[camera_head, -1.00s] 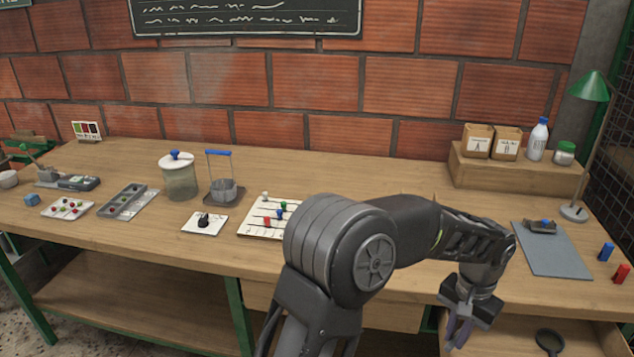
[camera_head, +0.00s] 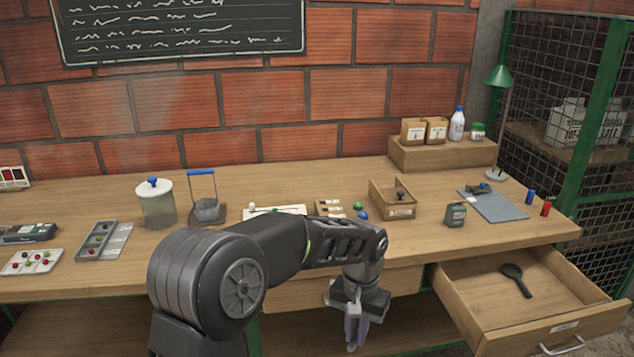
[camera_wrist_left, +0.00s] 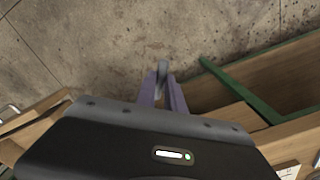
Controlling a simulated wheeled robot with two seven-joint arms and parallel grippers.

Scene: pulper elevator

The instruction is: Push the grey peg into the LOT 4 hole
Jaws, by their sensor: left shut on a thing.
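My left gripper (camera_head: 354,335) hangs in front of the bench's front edge, pointing down. In the left wrist view its purple fingers (camera_wrist_left: 162,95) are shut on a small grey piece (camera_wrist_left: 162,68), which looks like the grey peg, above the concrete floor. The pale peg board (camera_head: 290,209) lies on the bench behind my left arm. A white peg (camera_head: 252,207) shows at its left end. My arm covers most of the board, so the LOT 4 hole and its label cannot be made out. My right gripper is not in view.
An open drawer (camera_head: 480,310) with a dark spoon (camera_head: 515,279) juts out at the right. A small wooden box (camera_head: 393,203), a grey canister (camera_head: 455,214) and green and blue balls (camera_head: 362,215) stand right of the board. A glass jar (camera_head: 157,208) stands left.

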